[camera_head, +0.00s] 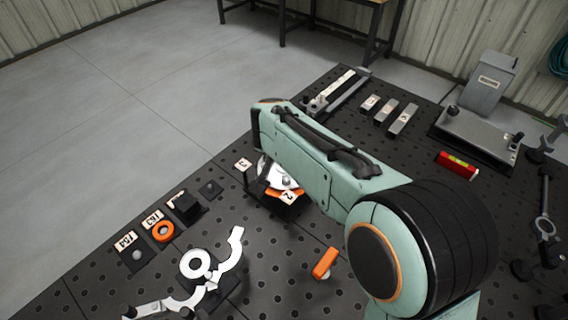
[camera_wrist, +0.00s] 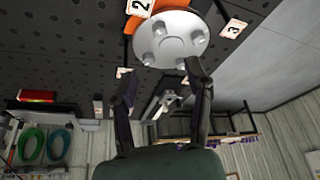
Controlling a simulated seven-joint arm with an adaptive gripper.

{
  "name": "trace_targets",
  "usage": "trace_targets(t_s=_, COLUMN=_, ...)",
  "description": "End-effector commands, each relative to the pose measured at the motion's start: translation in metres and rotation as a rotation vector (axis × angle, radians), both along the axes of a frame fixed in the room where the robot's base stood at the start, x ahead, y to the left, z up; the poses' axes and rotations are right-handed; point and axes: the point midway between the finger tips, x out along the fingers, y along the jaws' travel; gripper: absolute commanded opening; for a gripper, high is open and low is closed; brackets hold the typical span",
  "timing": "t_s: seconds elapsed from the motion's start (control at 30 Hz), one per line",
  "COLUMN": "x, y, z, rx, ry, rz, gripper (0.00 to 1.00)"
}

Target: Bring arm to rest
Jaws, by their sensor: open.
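My arm reaches across the perforated table in the head view, and its link hides my gripper there. In the wrist view my gripper (camera_wrist: 160,88) is open, its two dark fingers apart with nothing held between them. A silver round flange with several studs (camera_wrist: 172,40) lies beyond the fingertips at the top of the wrist view. It also shows in the head view (camera_head: 267,174), partly hidden by my arm, on an orange-and-black stand beside a tag marked 2 (camera_head: 288,198). Whether a fingertip touches the flange I cannot tell.
White curved clamp-like parts (camera_head: 197,264) stand at front left, near an orange ring (camera_head: 162,231). An orange block (camera_head: 325,263) lies in front of my arm. A red level (camera_head: 457,165), several metal blocks (camera_head: 403,120) and a grey fixture (camera_head: 478,133) are at right and back.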

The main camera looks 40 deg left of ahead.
Motion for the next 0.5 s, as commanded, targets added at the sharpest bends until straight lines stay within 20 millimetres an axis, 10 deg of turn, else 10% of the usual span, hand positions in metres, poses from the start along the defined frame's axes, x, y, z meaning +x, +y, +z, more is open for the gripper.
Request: trace_targets(t_s=0.5, x=0.0048, y=-0.0035, z=-0.0005, rx=0.000, ry=0.000, rz=-0.012, gripper=0.50)
